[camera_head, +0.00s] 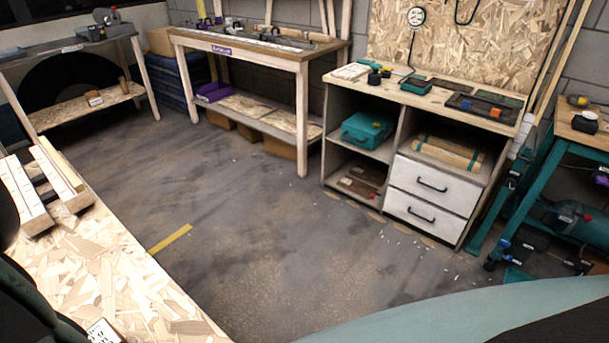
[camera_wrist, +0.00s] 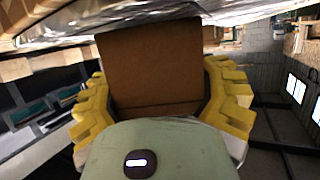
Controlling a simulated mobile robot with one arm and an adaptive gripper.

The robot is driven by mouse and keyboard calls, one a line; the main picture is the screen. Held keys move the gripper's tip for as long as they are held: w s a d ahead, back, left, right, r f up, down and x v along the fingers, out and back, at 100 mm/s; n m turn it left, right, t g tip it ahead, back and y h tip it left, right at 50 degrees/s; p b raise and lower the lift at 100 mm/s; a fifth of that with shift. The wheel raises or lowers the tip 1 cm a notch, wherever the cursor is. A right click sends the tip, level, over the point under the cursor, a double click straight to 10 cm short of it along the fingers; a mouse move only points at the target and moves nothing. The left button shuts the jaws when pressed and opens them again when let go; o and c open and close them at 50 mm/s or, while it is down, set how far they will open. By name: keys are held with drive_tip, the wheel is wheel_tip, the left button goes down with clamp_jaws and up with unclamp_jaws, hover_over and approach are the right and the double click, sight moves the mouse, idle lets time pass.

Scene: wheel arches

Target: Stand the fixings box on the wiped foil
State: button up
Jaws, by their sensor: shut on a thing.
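A plain brown box (camera_wrist: 150,68), which I take to be the fixings box, is between the yellow fingers of my gripper (camera_wrist: 160,92) in the wrist view. My gripper is shut on it, one finger at each side. A shiny, crinkled silvery sheet (camera_wrist: 140,14) runs across the top of the wrist view, close to the box's far end. It looks like the foil. I cannot tell whether the box touches it. In the head view I can make out neither the box, the foil nor my gripper.
In the head view, a chipboard surface (camera_head: 85,265) lies at lower left. A wooden workbench (camera_head: 250,52) and a drawer cabinet (camera_head: 437,188) stand along the back, with a teal-legged bench (camera_head: 560,150) at right. The grey floor (camera_head: 260,230) between them is mostly clear.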

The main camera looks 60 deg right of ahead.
drive_tip(key=shift+f+b, duration=0.15)
drive_tip(key=shift+b, duration=0.15)
drive_tip(key=o, duration=1.3)
drive_tip(key=shift+r+p, duration=0.25)
drive_tip(key=shift+p, duration=0.15)
drive_tip(key=shift+d, duration=0.3)
drive_tip(key=b+v, duration=0.3)
drive_tip(key=v, duration=0.8)
drive_tip(key=shift+s+d, duration=0.2)
drive_tip(key=shift+w+r, duration=0.1)
